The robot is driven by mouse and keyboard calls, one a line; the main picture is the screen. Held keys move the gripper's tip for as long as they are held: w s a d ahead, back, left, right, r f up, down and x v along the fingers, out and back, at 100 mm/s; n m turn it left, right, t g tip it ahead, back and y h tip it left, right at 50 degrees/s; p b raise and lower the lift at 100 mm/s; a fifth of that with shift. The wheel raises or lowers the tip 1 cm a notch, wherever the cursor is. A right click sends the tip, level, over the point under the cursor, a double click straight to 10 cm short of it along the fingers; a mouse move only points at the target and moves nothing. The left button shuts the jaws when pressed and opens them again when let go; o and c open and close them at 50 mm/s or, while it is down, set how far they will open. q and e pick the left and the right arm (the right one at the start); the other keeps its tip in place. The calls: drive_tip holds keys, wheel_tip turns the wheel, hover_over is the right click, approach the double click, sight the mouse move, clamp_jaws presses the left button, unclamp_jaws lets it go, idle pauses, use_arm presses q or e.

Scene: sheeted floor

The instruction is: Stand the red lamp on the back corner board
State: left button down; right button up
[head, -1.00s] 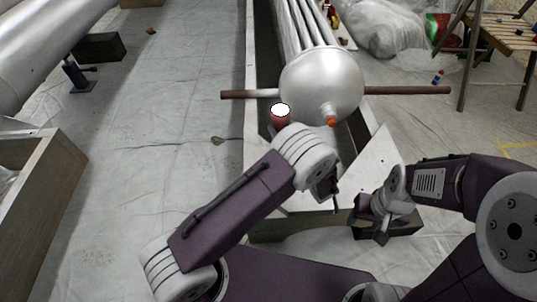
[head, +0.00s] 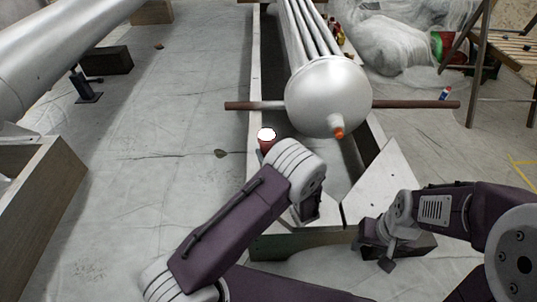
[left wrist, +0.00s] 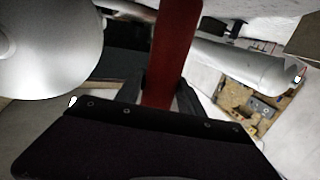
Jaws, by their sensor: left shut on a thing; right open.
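The red lamp (head: 265,146), with a bright white top, shows just beyond my left wrist in the head view, over the left edge of the trough. Its red body (left wrist: 173,50) runs up between the fingers of my left gripper (left wrist: 168,95), which is shut on it. In the head view those fingers are hidden behind the wrist. My right gripper (head: 375,250) is open and empty near the trough's front right corner. A pale corner board (head: 382,190) lies at the trough's front right; I cannot tell which board is the back one.
A silver round-ended tank (head: 326,90) with a brown rod (head: 415,104) across it fills the trough (head: 256,60).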

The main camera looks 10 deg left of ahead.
use_arm(q)
drive_tip(key=shift+f, duration=0.2)
drive_tip(key=c, duration=0.7)
unclamp_jaws()
drive_tip(key=shift+r, duration=0.1)
drive_tip(key=shift+r, duration=0.1)
